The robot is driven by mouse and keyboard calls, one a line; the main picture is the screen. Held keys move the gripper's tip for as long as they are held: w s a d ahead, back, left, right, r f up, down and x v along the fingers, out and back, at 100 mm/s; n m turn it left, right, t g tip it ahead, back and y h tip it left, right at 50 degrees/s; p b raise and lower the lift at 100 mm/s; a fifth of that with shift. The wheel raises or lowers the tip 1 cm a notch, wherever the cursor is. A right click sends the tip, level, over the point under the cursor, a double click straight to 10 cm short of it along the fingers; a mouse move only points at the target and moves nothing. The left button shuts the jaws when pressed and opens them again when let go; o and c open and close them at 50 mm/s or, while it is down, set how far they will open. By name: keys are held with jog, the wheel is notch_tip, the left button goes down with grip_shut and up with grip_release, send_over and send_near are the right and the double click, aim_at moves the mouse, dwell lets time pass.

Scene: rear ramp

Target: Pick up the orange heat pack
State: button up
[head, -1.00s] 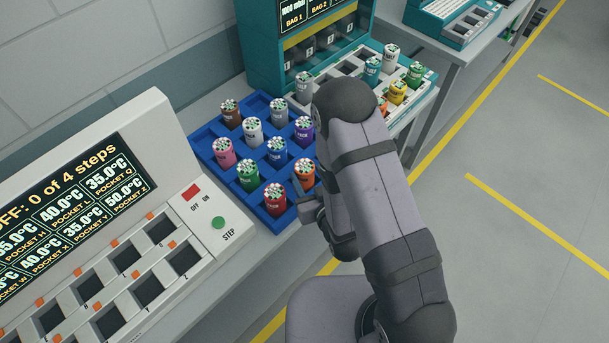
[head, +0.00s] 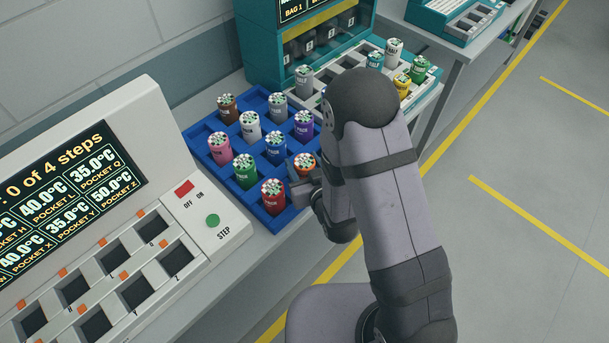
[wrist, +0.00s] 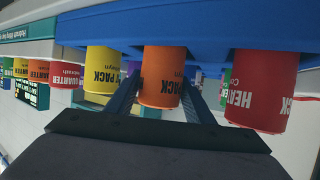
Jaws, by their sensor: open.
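In the wrist view, the orange heat pack (wrist: 162,76) appears upside down between the two fingers of my gripper (wrist: 161,98). The fingers are apart, one on each side of it; I cannot tell whether they touch it. My gripper (head: 306,176) is low at the tray's right edge in the head view.
A red pack (head: 272,194) stands close by in the tray and shows in the wrist view (wrist: 258,90). Green (head: 245,171), blue (head: 275,148) and purple (head: 303,125) packs are also near. A console (head: 160,200) lies left; a teal machine (head: 262,45) stands behind.

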jog(key=shift+w+a+f+p, duration=0.15)
jog(key=shift+w+a+p, duration=0.05)
jog(key=shift+w+p, duration=0.35)
jog(key=shift+x, duration=0.75)
jog(key=shift+f, duration=0.1)
jog(key=shift+c, duration=0.2)
jog(key=c, duration=0.8)
jog(key=shift+r+b, duration=0.5)
jog(key=shift+r, duration=4.55)
